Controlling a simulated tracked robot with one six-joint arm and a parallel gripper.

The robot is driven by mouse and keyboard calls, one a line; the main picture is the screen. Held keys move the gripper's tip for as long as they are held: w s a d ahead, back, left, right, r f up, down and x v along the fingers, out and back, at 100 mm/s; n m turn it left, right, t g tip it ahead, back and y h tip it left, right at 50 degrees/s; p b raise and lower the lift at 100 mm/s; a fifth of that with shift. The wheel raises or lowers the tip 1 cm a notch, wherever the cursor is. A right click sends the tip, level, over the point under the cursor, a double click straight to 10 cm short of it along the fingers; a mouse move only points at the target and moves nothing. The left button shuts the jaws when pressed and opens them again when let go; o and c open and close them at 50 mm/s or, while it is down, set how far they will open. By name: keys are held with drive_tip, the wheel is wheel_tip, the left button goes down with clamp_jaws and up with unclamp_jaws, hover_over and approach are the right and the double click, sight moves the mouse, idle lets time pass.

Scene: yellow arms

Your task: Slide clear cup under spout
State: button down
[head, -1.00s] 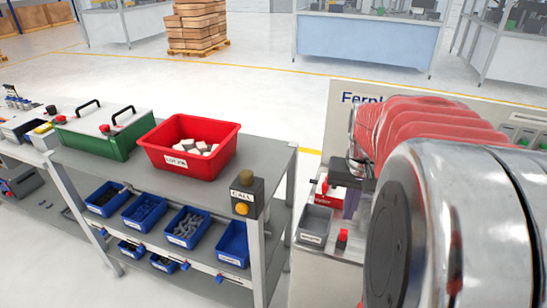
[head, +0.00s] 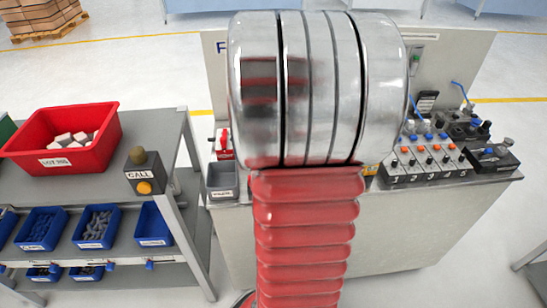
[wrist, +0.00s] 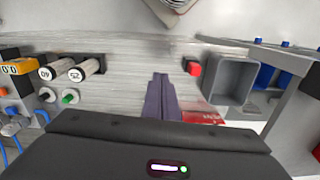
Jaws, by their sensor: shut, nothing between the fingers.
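My gripper (wrist: 161,78) shows in the wrist view as two purple fingers, pressed together with nothing between them, over a grey work surface. I cannot make out a clear cup or a spout in either view. In the head view my own red and silver arm covers the middle of the bench (head: 430,235), and the gripper is hidden behind it.
Two labelled white-ended cylinders (wrist: 75,69) lie left of the fingers. The head view shows knobbed units (head: 430,160) at right and a red bin (head: 65,140) on a shelf at left.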

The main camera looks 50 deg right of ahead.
wheel_tip(320, 180, down, 8)
drive_tip(key=shift+f, duration=0.2)
drive_tip(key=shift+w+d+r, duration=0.1)
drive_tip(key=shift+w+d, duration=0.5)
drive_tip(key=shift+d, duration=0.2)
drive_tip(key=shift+w+d, duration=0.6)
drive_tip(key=shift+d, duration=0.2)
